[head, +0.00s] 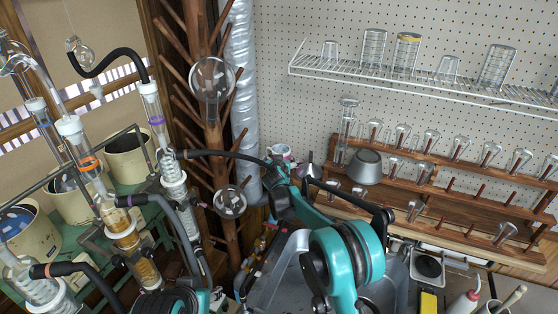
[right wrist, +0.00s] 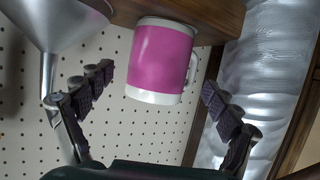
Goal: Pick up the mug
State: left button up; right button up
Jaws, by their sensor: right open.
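The mug (right wrist: 162,58) is pink with a white rim and base, and its handle is on the right in the right wrist view. It is by a wooden shelf piece. In the head view the mug (head: 281,151) shows small, partly hidden by my right gripper (head: 279,169). My right gripper (right wrist: 157,84) is open, with one dark padded finger on each side of the mug. I see no finger touching it. My left gripper is not in view; only a bit of my left arm shows at the bottom.
A metal funnel (right wrist: 55,25) is close to the left finger. A silvery duct (right wrist: 265,75) stands on the right in the wrist view. Glass apparatus (head: 125,235) fills the left.

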aim_at(282, 145)
jog(key=x, duration=0.4)
jog(key=shift+w+d, duration=0.15)
jog(key=shift+w, duration=0.25)
jog(key=shift+r, duration=0.1)
jog(key=shift+s, duration=0.1)
jog(key=c, duration=1.5)
jog(key=shift+r, duration=0.15)
notch_tip(282, 145, up, 4)
jog(key=shift+d+r, duration=0.1)
jog(key=shift+r, duration=0.1)
jog(key=s+d+r+p, duration=0.1)
jog(key=s+d+r, duration=0.5)
jog(key=d, duration=0.3)
jog(key=shift+s+d+r+p, duration=0.2)
jog(key=shift+s+p, duration=0.1)
jog(key=shift+p, duration=0.05)
